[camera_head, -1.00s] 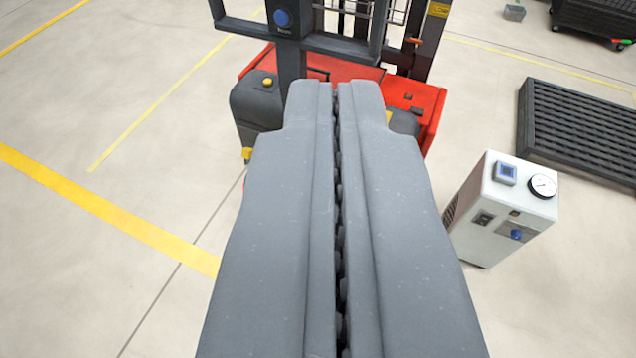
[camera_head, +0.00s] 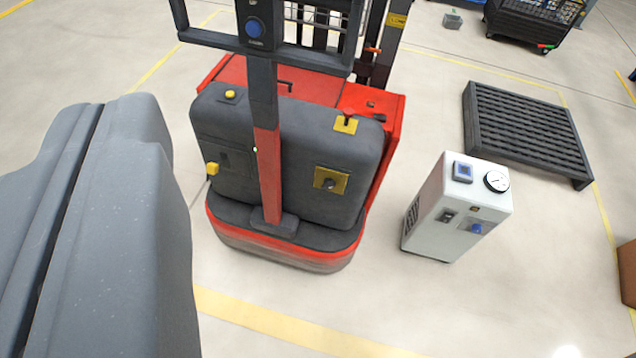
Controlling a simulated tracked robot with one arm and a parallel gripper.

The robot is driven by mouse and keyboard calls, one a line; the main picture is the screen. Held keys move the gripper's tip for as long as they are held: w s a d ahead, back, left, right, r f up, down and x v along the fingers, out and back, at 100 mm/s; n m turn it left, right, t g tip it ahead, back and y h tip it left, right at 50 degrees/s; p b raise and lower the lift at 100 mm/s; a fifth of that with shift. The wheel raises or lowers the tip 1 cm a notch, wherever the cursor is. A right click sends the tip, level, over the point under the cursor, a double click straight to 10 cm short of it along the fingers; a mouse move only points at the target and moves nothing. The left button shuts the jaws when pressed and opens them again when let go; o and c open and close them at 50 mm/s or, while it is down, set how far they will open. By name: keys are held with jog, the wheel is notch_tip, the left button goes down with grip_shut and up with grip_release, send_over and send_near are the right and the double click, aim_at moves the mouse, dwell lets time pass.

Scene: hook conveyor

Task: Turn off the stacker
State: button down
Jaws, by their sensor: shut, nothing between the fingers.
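The stacker (camera_head: 330,148) is a red and dark grey machine with a mast behind and a tiller post in front. The tiller head carries a round blue button (camera_head: 254,28). A small green light shows beside the post. My gripper (camera_head: 125,102) is shut and empty at the left, apart from the stacker in the picture and hiding the floor there.
A white cabinet (camera_head: 455,210) with a gauge and blue knob stands right of the stacker. A black pallet (camera_head: 525,130) lies behind it. A black mesh crate (camera_head: 530,25) is at the back right, a brown box (camera_head: 628,272) at the right edge. Floor in front is clear.

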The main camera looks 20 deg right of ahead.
aim_at(329, 185)
jog(key=w+d+f+n+t+b, duration=0.1)
jog(key=w+d+f+b, duration=0.1)
jog(key=w+f, duration=1.05)
jog(key=w+d+f+n+t+b, duration=0.1)
jog(key=w+d+f+b, duration=0.15)
jog(key=w+f, duration=1)
jog(key=w+d+f+h+b, duration=0.1)
jog(key=w+d+f+b, duration=0.15)
jog(key=w+f, duration=0.6)
jog(key=w+d+f+h+b, duration=0.15)
jog(key=w+d+f, duration=0.25)
jog(key=w+f, duration=0.4)
jog(key=s+d+f+n+h+b, duration=0.1)
jog(key=d+f, duration=0.2)
jog(key=f, duration=0.9)
jog(key=s+d+f+n+t+h+b, duration=0.1)
jog(key=d+f, duration=0.3)
jog(key=f, duration=0.8)
jog(key=s+d+f+n+h+b, duration=0.1)
jog(key=d+f+n+h, duration=0.1)
jog(key=f, duration=1)
jog(key=shift+d+f+t, duration=0.3)
jog(key=shift+d+f, duration=0.05)
jog(key=shift+d, duration=0.45)
jog(key=b+x, duration=0.4)
jog(key=x, duration=0.5)
jog(key=shift+w, duration=0.25)
